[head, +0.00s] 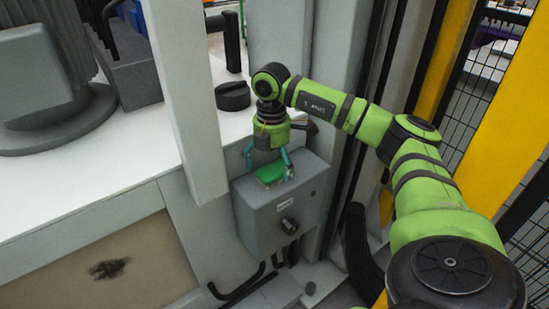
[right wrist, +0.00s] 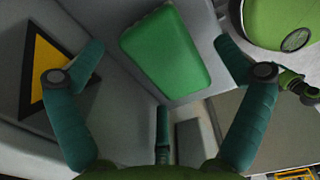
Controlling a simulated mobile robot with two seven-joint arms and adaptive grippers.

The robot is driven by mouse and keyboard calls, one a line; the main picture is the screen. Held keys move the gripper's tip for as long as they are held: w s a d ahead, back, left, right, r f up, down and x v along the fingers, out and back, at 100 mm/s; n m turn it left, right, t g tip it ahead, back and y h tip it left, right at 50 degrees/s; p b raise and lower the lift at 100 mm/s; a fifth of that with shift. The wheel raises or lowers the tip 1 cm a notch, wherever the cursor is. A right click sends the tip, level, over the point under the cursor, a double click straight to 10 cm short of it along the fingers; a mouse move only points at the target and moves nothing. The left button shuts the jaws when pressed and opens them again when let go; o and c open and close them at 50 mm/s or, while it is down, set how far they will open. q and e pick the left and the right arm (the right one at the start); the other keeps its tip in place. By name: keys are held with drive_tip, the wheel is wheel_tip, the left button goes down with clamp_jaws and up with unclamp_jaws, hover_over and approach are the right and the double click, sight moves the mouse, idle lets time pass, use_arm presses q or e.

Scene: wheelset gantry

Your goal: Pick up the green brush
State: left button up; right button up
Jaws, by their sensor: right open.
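The green brush (head: 270,172) lies on top of a grey control box. In the right wrist view the brush (right wrist: 166,50) shows as a green rounded block between and beyond my fingers. My right gripper (head: 267,160) is open just above the brush, with a teal finger on either side of it. In the right wrist view the right gripper (right wrist: 160,50) has its fingers spread wide and holds nothing. Whether a finger touches the brush I cannot tell. My left gripper is in neither view.
The grey box (head: 265,217) has a knob on its front and stands against a grey post (head: 188,95). Yellow posts (head: 510,120) and mesh fencing stand at the right.

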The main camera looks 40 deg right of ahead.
sight(272, 166)
drive_tip(key=c, duration=1.2)
wheel_tip(272, 166, up, 10)
drive_tip(key=shift+p, duration=0.85)
drive_tip(key=o, duration=0.5)
drive_tip(key=c, duration=0.4)
drive_tip(key=shift+o, duration=0.2)
